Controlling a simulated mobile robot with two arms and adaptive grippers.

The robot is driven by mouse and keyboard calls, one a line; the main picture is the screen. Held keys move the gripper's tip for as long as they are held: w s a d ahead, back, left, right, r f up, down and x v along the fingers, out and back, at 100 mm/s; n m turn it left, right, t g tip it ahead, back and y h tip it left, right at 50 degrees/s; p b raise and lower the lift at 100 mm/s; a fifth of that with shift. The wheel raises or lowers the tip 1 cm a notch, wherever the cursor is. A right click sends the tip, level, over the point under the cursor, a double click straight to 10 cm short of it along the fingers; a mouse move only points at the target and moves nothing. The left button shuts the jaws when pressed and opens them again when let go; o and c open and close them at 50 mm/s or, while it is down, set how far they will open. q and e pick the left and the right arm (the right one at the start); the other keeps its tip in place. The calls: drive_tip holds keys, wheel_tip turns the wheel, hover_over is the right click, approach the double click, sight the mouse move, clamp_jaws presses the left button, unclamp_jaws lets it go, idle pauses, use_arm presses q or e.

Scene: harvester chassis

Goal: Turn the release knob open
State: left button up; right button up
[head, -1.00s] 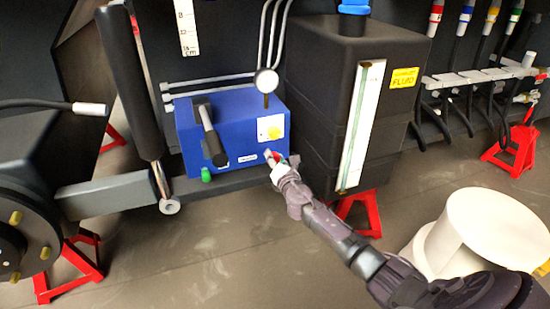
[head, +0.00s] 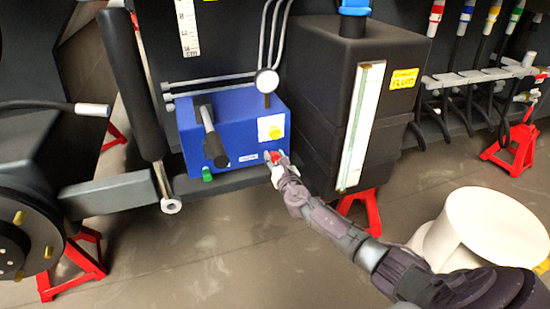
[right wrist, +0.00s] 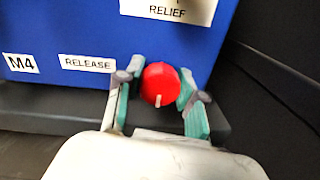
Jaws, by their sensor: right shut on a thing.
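The release knob (right wrist: 160,82) is a red round knob with a pale pointer mark, on the lower right of the blue box's front. The mark points down and slightly left in the right wrist view. The knob also shows in the head view (head: 274,156), partly hidden by the gripper. A "RELEASE" label (right wrist: 87,63) is left of it. My right gripper (right wrist: 158,92) is shut on the knob, with one green-padded finger on each side. In the head view the right gripper (head: 278,161) reaches the box from the lower right. My left gripper is not in view.
The blue box (head: 240,135) carries a black lever (head: 211,138), a green knob (head: 207,174) and a gauge (head: 266,81). A dark fluid tank (head: 320,90) stands close on the right. A white spool-like stand (head: 485,230) is at lower right. Floor in front is clear.

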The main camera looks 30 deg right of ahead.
drive_tip(key=o, duration=1.2)
drive_tip(key=shift+c, duration=0.2)
drive_tip(key=shift+s, duration=0.1)
drive_tip(key=v, duration=1.1)
drive_tip(key=shift+s+a, duration=0.2)
drive_tip(key=shift+s, duration=0.2)
